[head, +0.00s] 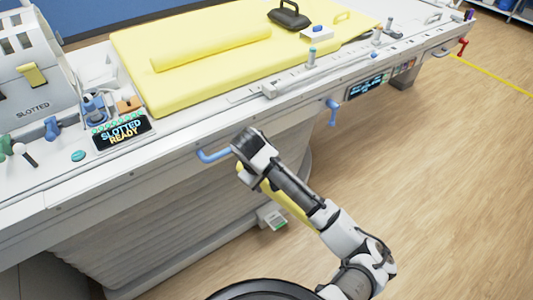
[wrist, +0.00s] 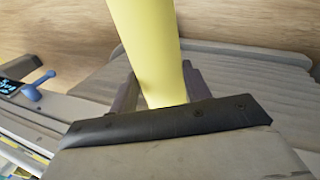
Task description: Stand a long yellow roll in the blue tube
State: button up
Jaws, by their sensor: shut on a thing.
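My gripper (wrist: 160,88) is shut on a long yellow roll (wrist: 147,42), which runs up and away between its two fingers in the wrist view. In the head view the held roll (head: 288,206) shows partly below my arm, in front of the table's side; much of it is hidden by the arm. A second long yellow roll (head: 210,50) lies on the yellow pad. A blue holder that looks like the tube (head: 95,108) stands on the table at left, beside the small display, well away from my gripper; its opening is hard to make out.
The long white table (head: 190,155) crosses the view, with a blue handle (head: 213,155) sticking out near my arm. The yellow pad (head: 185,90) carries a black handled object (head: 289,15). A white slotted machine (head: 30,75) stands at left. Wood floor at right is clear.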

notch_tip(320, 180, down, 10)
jog(key=w+a+m+h, duration=0.1)
jog(key=m, duration=0.2)
jog(key=shift+w+f, duration=0.2)
jog(key=shift+f+g, duration=0.1)
jog(key=shift+g, duration=0.2)
